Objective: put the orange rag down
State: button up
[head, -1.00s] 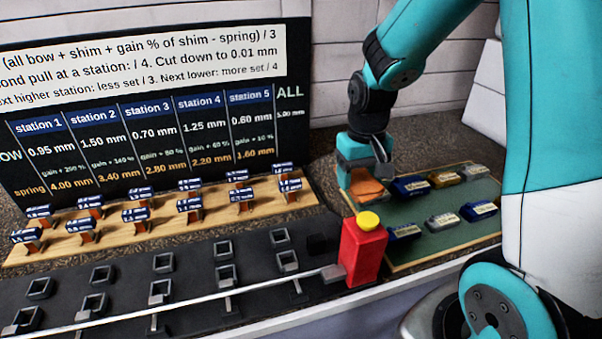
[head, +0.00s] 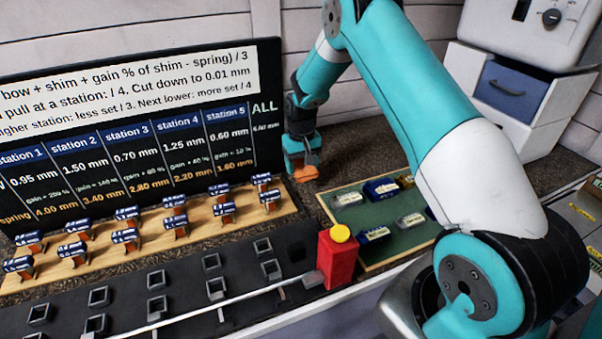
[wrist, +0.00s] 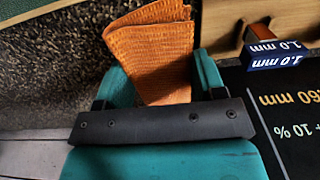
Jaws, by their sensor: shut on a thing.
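The orange rag (wrist: 150,50) is folded and textured, and sits between the two teal fingers of my gripper (wrist: 160,75) in the wrist view. In the head view, my gripper (head: 302,165) is low beside the right end of the board, with the orange rag (head: 305,174) showing small beneath it. The rag is close above or touching the brown speckled counter (head: 350,150); I cannot tell which. Part of the rag is hidden by the gripper.
The wooden rack (head: 150,250) with labelled shims stands left of the gripper, before the black station board (head: 130,130). A green tray (head: 390,225) with several labelled blocks lies to the right. A red block with a yellow cap (head: 337,255) stands in front.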

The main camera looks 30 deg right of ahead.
aim_at(301, 185)
notch_tip(301, 185, down, 5)
jog(key=shift+r+p, duration=0.1)
jog(key=shift+p, duration=1)
jog(key=shift+w+f, duration=0.2)
jog(key=shift+f, duration=0.25)
jog(key=shift+f, duration=0.1)
jog(key=shift+f, duration=0.15)
jog(key=o, duration=0.6)
